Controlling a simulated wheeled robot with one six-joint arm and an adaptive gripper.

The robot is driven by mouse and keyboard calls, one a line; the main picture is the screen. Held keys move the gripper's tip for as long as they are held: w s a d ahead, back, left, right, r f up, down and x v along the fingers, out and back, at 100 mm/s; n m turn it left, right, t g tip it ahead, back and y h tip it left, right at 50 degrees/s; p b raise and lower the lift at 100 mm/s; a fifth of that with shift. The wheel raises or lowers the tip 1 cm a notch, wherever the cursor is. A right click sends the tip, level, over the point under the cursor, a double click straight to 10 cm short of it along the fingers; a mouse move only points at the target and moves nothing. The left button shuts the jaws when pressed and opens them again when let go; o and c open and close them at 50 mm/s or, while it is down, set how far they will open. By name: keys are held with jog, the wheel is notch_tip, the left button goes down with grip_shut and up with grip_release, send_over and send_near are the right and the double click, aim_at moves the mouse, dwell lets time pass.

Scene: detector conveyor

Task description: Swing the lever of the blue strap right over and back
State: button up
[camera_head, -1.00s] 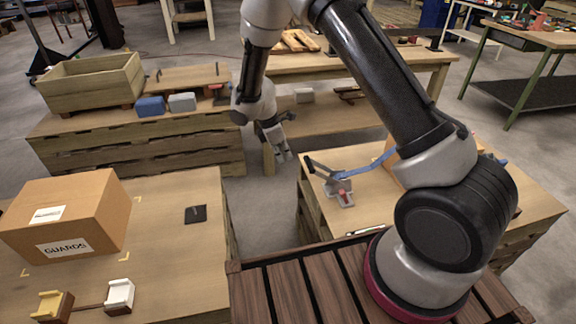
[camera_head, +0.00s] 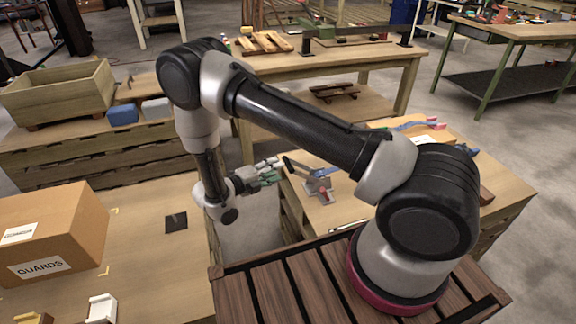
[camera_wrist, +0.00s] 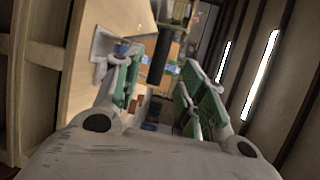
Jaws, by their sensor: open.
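The ratchet buckle (camera_head: 318,187) of the blue strap sits on the right-hand wooden table, grey with a red part (camera_head: 325,195) at its front. Its dark lever (camera_head: 299,166) slants up and to the left. The blue strap (camera_head: 328,172) runs right from the buckle and passes behind my arm. My gripper (camera_head: 273,171) is open, just left of the lever's end, with green finger pads. In the wrist view my gripper (camera_wrist: 160,62) shows open fingers, with a dark upright bar, seemingly the lever (camera_wrist: 162,52), in the gap. I cannot tell whether they touch.
A cardboard box marked GUARDS (camera_head: 45,235) and a dark square plate (camera_head: 176,222) are on the left table. A wooden crate (camera_head: 55,88) and blue and grey blocks stand behind. A floor gap (camera_head: 250,225) separates the left and right tables.

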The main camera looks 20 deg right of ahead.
aim_at(288, 165)
jog(key=x, duration=0.7)
jog(key=shift+d, duration=0.1)
grip_shut()
